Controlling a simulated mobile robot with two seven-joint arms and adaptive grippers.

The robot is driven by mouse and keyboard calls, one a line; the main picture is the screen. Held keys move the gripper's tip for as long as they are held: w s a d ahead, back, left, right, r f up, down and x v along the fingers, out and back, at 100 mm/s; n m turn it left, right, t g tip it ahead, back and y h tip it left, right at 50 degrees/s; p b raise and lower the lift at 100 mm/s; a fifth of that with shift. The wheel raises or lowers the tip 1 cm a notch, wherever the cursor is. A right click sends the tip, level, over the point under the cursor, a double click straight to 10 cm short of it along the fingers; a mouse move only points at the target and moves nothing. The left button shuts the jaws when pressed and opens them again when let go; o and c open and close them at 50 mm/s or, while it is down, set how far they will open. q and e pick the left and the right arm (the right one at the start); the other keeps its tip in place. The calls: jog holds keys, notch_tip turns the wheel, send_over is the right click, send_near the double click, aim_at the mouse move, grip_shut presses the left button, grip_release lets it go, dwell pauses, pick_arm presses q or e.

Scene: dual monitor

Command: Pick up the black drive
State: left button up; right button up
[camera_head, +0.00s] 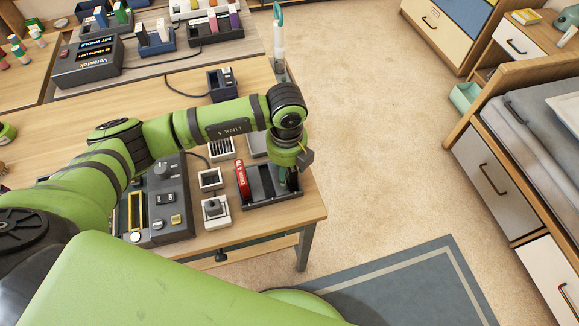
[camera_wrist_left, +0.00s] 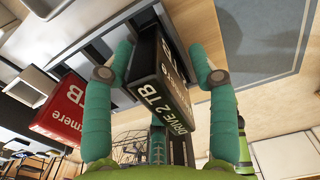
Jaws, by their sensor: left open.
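The black drive (camera_wrist_left: 158,82), with white lettering reading "DRIVE 2 TB", stands in a dark holder in the left wrist view. My left gripper (camera_wrist_left: 160,62) is open, with one teal finger on each side of the drive. Whether the fingers touch it is unclear. In the head view the left gripper (camera_head: 288,180) points down over the right part of the holder (camera_head: 268,198) and largely hides the black drive there. A red drive (camera_head: 242,179) stands in the same holder to the left; it also shows in the left wrist view (camera_wrist_left: 62,112). My right gripper is out of view.
A small joystick box (camera_head: 215,211) and a dark control panel (camera_head: 165,200) sit left of the holder on the wooden desk (camera_head: 130,105). A dark box (camera_head: 222,84) stands behind. The desk's right edge is close; open floor lies beyond it.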

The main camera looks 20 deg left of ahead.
pick_arm(q)
jog(key=shift+w, duration=0.1)
grip_shut()
jog(key=shift+r, duration=0.15)
